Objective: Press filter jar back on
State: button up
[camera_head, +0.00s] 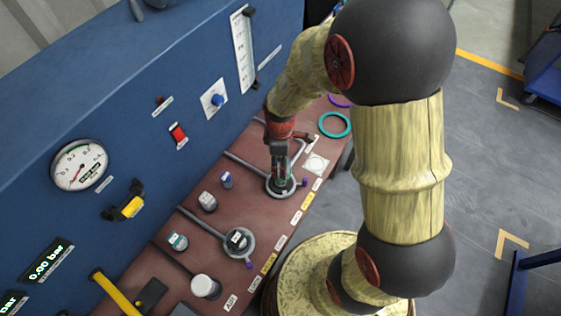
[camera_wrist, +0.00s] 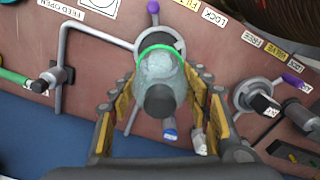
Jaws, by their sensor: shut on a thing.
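The filter jar (camera_wrist: 160,75) is a cloudy, translucent cylinder with a green ring at its far end and a dark round cap at the near end. My gripper (camera_wrist: 158,88) has its yellow-padded fingers on both sides of the jar. In the head view my gripper (camera_head: 281,165) points down over the round grey filter mount (camera_head: 280,191) on the red-brown bench. The mount (camera_wrist: 175,42) shows partly behind the jar in the wrist view, with a purple tab. The green ring is close to the mount; I cannot tell whether they touch. The fingers hide most of the jar in the head view.
A second grey mount with a black-topped part (camera_head: 238,240) stands nearer on the bench. Small jars (camera_head: 207,201) stand beside the pipes. A teal ring (camera_head: 334,124) lies beyond the mount. The blue panel (camera_head: 120,130) with gauge and switches rises at left.

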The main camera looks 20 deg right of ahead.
jog(key=shift+f+b, duration=2.25)
jog(key=shift+f, duration=1.4)
jog(key=o, duration=1.3)
jog(key=shift+c, duration=0.2)
jog(key=shift+r, duration=0.1)
notch_tip(320, 180, up, 12)
jog(key=shift+f, duration=0.1)
